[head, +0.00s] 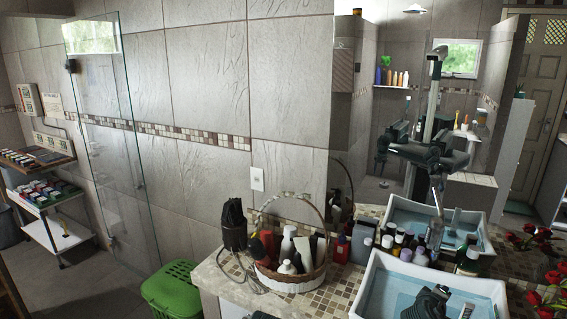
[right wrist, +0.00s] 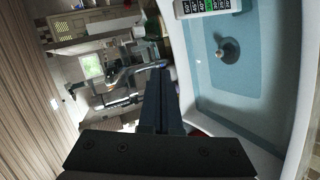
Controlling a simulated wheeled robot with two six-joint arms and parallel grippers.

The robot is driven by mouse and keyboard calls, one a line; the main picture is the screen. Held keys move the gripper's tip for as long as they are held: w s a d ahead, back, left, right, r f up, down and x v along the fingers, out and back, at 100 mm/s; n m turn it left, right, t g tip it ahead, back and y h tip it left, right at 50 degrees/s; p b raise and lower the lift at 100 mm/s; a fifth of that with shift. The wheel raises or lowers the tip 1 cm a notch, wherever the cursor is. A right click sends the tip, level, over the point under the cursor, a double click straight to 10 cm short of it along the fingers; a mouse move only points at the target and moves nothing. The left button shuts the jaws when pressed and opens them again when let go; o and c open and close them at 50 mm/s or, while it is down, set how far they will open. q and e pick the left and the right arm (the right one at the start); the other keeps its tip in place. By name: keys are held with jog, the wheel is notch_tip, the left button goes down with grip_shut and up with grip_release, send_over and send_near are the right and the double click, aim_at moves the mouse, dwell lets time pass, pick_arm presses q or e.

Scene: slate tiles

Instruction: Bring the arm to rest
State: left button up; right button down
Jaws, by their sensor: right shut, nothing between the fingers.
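My right gripper (head: 438,291) is low in the head view, over or in front of the white washbasin (head: 492,290). In the right wrist view its dark fingers (right wrist: 160,75) are together with nothing between them. The basin (right wrist: 297,150) fills the right side of that view, beside the fingers; I cannot tell whether they touch it. The rest of my right arm is cut off by the lower edge of the head view. My left gripper does not show directly.
A wicker basket (head: 293,285) with toiletries, several bottles (head: 407,252) and red flowers (head: 554,277) crowd the counter around the basin. A mirror (head: 400,165) stands behind it. A green bin (head: 172,290) and glass panel (head: 105,130) are at left.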

jog(key=s+a+f+m+g+y+b, duration=0.1)
jog(key=s+a+f+g+y+b, duration=0.2)
jog(key=s+a+f, duration=0.2)
jog(key=s+a+f+m+g+y+b, duration=0.1)
jog(key=s+a+f+g+y+b, duration=0.1)
jog(key=s+a+f, duration=0.4)
jog(key=s+a+f+g+y+b, duration=0.3)
jog(key=a+f, duration=0.9)
jog(key=a, duration=1.4)
jog(key=s+g+b, duration=0.2)
jog(key=shift+s+a+f+m+y, duration=0.15)
jog(key=shift+s+f+m+y, duration=0.15)
jog(key=shift+f+m, duration=0.1)
